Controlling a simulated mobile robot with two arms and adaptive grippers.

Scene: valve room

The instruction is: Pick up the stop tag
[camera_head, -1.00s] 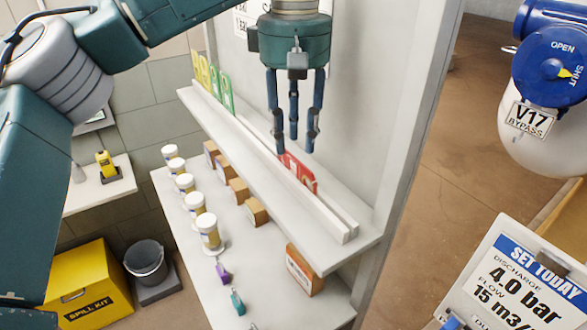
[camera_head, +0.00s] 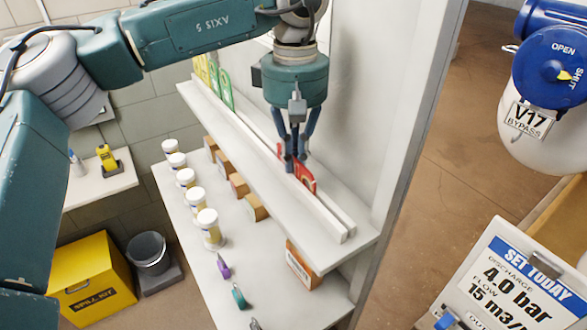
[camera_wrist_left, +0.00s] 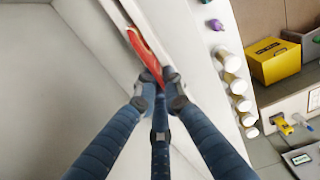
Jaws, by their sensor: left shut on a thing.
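The red stop tag (camera_head: 305,178) stands upright in the slotted white rail on the upper shelf. It also shows in the left wrist view (camera_wrist_left: 145,52), running up from my fingertips. My left gripper (camera_head: 292,165) points down over the rail, its fingers closed together on the tag's left part. In the left wrist view the fingertips (camera_wrist_left: 159,98) meet at the near end of the tag. The tag's lower edge is hidden in the rail, and the fingers cover part of its face. My right gripper is not in view.
Green and yellow tags (camera_head: 222,85) stand farther along the same rail (camera_head: 258,140). A white panel (camera_head: 365,110) rises close behind the shelf. White-capped jars (camera_head: 208,228) and cardboard boxes (camera_head: 254,208) stand on the lower shelf. A valve sign (camera_head: 527,119) hangs at right.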

